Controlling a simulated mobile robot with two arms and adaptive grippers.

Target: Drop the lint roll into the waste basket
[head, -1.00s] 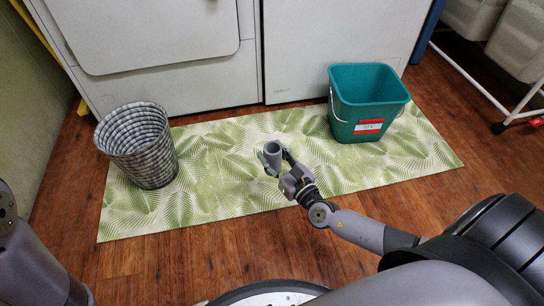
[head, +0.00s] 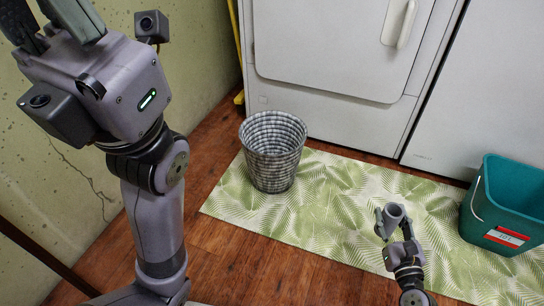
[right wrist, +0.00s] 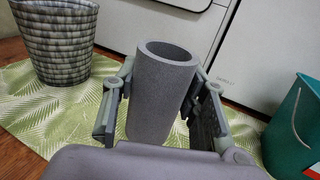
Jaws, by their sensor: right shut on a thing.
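The lint roll (head: 395,213) is a grey hollow tube. My right gripper (head: 391,226) is shut on it and holds it upright, open end up, above the leafy mat. In the right wrist view the roll (right wrist: 158,95) sits between the two fingers. The waste basket (head: 274,165) is a grey woven-look round bin standing on the mat, to the left of the roll and apart from it. It also shows at the upper left of the right wrist view (right wrist: 60,40). My left gripper (head: 55,18) is raised at the top left, its fingers cut off by the edge.
A teal bucket (head: 500,215) with a red and white label stands at the right of the green leaf-pattern mat (head: 330,205). White appliances (head: 335,125) stand behind the mat. A stained wall (head: 75,180) is at the left. Open mat lies between basket and bucket.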

